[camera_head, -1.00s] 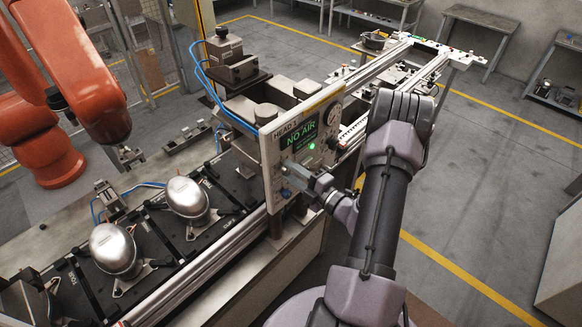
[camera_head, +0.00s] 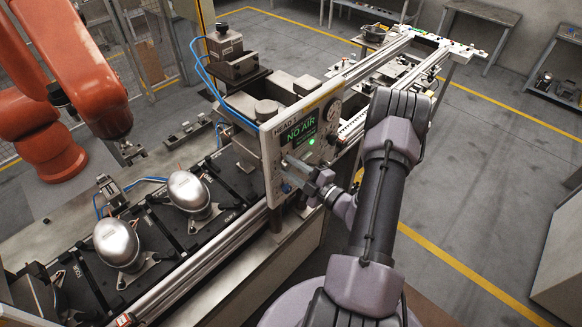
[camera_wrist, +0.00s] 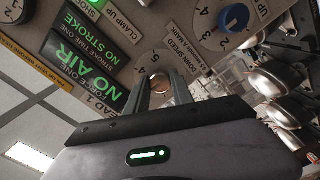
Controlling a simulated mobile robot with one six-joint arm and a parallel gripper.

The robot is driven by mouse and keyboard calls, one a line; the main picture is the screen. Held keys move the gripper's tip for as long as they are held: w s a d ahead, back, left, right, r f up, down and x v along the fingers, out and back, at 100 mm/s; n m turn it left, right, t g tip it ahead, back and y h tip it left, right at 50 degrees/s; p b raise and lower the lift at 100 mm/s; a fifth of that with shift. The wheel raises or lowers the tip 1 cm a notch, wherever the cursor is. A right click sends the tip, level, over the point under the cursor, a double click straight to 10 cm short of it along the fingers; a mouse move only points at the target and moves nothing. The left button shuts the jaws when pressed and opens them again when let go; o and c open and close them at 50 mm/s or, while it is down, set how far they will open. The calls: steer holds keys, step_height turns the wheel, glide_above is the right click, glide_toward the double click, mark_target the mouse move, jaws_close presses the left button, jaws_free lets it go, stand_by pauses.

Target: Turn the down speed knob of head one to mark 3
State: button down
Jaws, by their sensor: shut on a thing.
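The head 1 panel (camera_head: 277,150) faces my arm, with a lit green "NO AIR" screen (camera_head: 300,130). In the wrist view a "DOWN SPEED" label (camera_wrist: 184,56) lies between a blue knob (camera_wrist: 234,17) on a numbered dial and my gripper (camera_wrist: 160,80). My gripper's two fingers are shut on a small, round, brownish knob-like part (camera_wrist: 160,84) on the panel. I cannot tell whether the label belongs to this part or to the blue knob, and the held part's mark is not readable. In the head view my gripper (camera_head: 290,165) meets the panel's lower half.
A pressure gauge (camera_head: 333,110) is on the panel's right side. An orange robot arm (camera_head: 95,85) hangs at the upper left. The floor (camera_head: 470,190) at the right is clear.

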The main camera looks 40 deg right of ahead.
steer(key=c, duration=1.1)
jaws_free()
steer(key=s+d+b, duration=0.1)
steer(key=s+b, duration=0.1)
steer(key=s, duration=1.5)
steer(key=shift+s+d, duration=0.15)
steer(key=shift+s, duration=0.05)
steer(key=shift+b, duration=0.3)
